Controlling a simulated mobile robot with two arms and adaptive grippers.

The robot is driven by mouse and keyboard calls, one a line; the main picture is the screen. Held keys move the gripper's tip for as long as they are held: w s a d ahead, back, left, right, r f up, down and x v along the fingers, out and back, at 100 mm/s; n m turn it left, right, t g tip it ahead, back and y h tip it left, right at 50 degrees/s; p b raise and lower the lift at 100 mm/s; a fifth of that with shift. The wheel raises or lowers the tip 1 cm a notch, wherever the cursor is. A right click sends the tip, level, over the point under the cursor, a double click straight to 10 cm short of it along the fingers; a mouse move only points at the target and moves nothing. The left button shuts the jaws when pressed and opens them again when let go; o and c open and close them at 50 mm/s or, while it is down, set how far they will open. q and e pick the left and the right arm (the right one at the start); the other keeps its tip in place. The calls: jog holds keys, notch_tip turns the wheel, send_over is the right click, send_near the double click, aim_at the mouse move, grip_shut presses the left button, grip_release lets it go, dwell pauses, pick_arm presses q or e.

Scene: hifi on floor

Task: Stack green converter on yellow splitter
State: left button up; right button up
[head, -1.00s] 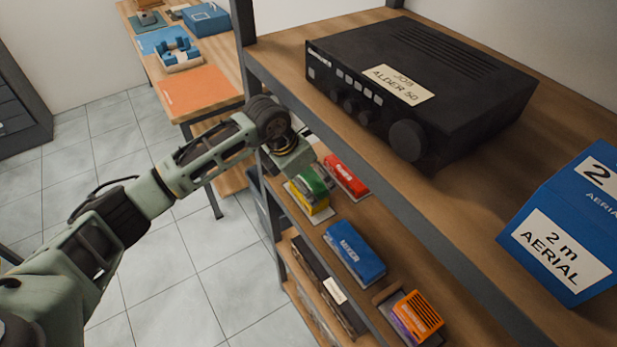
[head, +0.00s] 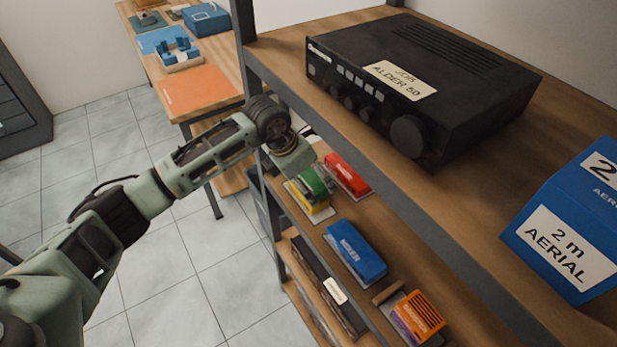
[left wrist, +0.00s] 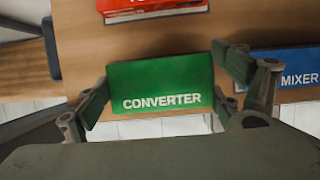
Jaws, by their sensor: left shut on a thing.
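The green converter (head: 314,182) is a small box on the lower shelf level, between the fingers of my left gripper (left wrist: 165,90). In the left wrist view its green face (left wrist: 160,82) shows the word CONVERTER, with a finger pad at each end, shut on it. The yellow splitter (head: 314,206) shows directly under the green converter in the head view. The two look very close; I cannot tell whether they touch. The splitter is hidden in the left wrist view. My right gripper is not in view.
A red box (head: 347,174) lies behind the converter, and the blue mixer (head: 356,252) lies nearer. An orange and purple box (head: 418,314) is further along. The upper shelf (head: 280,55), with a black hifi unit (head: 420,85), overhangs close to my left arm.

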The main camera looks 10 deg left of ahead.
pick_arm(q)
jog(key=shift+f+b, duration=0.3)
dwell(0.4)
jog(key=o, duration=1.2)
jog(key=shift+c, duration=0.2)
jog(key=shift+a+r, duration=0.1)
jog(key=shift+r, duration=0.3)
jog(key=v, duration=1.1)
jog(key=shift+s, duration=0.15)
